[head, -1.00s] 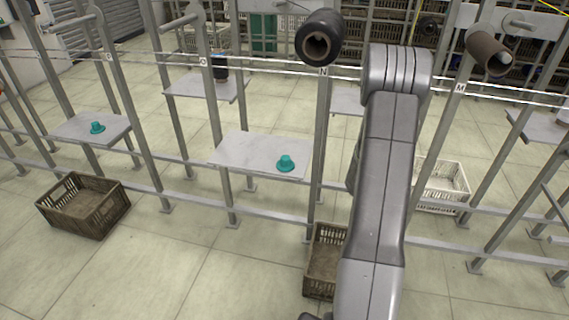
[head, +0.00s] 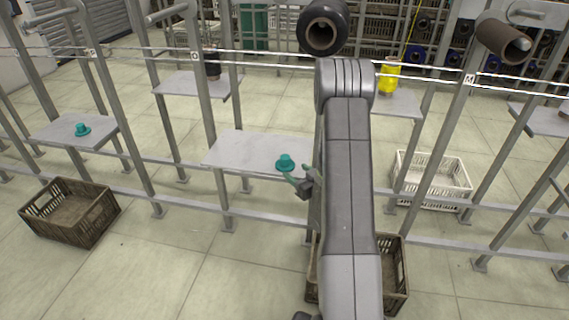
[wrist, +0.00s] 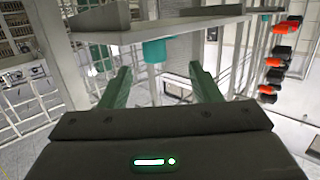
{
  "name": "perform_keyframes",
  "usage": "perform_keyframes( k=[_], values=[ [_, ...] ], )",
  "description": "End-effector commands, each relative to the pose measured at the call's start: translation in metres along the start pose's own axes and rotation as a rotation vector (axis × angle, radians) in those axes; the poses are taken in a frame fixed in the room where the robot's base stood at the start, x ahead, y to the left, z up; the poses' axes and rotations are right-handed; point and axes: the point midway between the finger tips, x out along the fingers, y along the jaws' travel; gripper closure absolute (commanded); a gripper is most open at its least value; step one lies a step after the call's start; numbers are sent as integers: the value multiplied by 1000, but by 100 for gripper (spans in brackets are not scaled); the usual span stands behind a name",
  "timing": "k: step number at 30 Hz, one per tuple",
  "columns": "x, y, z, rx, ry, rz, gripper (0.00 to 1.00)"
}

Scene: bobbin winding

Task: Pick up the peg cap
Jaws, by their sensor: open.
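A teal peg cap (head: 285,163) sits on the grey middle shelf (head: 245,150), near its right front corner. In the wrist view this cap (wrist: 154,50) shows against the shelf (wrist: 165,32), in an image that seems turned over. My gripper (head: 298,173) is at the shelf's right edge, close to the cap on its near right side. Its two green fingers are apart, and in the wrist view the cap lies ahead, between the directions of the fingertips (wrist: 160,74). Nothing is held. Another teal cap (head: 82,129) sits on the left shelf (head: 60,133).
A dark bobbin (head: 322,28) and a brown tube (head: 505,43) are on pegs above. Metal uprights flank the shelves. A brown crate (head: 35,212) stands on the floor at left, a white crate (head: 445,200) at right. A yellow bobbin (head: 388,76) stands behind my arm.

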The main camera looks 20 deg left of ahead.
Motion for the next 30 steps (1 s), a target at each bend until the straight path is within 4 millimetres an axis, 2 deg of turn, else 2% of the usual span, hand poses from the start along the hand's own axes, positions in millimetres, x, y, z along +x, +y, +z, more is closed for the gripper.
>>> perform_keyframes(
  k=[3, 13, 21, 30],
  values=[
    [23, 0, 1, 0, 1, -2, 43],
    [52, 3, 0, 1, 0, 0, 43],
    [89, 8, 0, 1, 0, 1, 43],
    [93, 8, -1, 1, -2, 2, 43]
  ],
)
